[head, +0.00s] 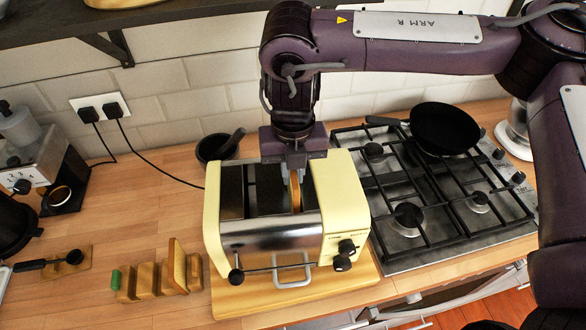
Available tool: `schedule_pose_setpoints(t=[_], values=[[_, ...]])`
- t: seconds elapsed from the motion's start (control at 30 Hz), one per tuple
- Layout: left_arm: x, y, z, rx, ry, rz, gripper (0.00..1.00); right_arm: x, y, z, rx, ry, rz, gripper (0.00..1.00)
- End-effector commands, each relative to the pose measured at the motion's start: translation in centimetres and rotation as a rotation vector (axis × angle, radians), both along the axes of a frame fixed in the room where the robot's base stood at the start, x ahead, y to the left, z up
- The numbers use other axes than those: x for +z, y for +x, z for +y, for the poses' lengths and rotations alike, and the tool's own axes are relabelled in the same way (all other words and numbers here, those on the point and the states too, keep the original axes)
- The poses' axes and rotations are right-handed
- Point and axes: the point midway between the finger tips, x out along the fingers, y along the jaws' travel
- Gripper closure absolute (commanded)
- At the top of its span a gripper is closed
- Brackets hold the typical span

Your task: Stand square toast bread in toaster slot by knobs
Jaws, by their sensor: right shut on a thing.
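The cream and steel toaster (270,238) stands on a wooden board. It has two black knobs (346,247) at its right front and two long dark slots in its top. My right gripper (294,180) points down over the right-hand slot, the one on the knob side. It is shut on a thin tan bread slice (296,200), seen nearly edge-on and upright. The slice's lower part is at or inside that slot; how deep I cannot tell. The left-hand slot (233,190) looks dark and empty. My left gripper is not in view.
A wooden rack (148,280) with an upright slice (177,264) and a green end mark stands left of the toaster. A gas hob (440,205) with a black pan (444,128) is close on the right. A dark mortar (216,149) stands behind. The counter at left is partly clear.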

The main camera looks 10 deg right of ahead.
Motion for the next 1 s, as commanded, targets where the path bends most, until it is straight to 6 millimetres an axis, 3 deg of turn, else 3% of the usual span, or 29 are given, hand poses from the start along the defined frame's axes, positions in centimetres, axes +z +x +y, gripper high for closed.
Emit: schedule_pose_setpoints(t=[0.03, 0.07, 0.27, 0.63, 1.0], values=[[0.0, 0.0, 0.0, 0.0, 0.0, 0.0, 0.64, 0.0, 0.0, 0.0, 0.0, 0.0, 0.0, 1.0], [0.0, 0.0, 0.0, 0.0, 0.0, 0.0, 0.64, 0.0, 0.0, 0.0, 0.0, 0.0, 0.001, 0.86], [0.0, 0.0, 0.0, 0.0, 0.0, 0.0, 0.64, 0.0, 0.0, 0.0, 0.0, -0.001, 0.001, 0.62], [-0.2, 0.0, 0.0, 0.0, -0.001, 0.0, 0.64, 0.7, 0.0, 0.0, 0.001, -0.001, -0.002, 0.62], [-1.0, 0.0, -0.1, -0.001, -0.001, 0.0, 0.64, 6.1, 0.1, 0.0, 0.0, -0.001, -0.005, 0.62]])
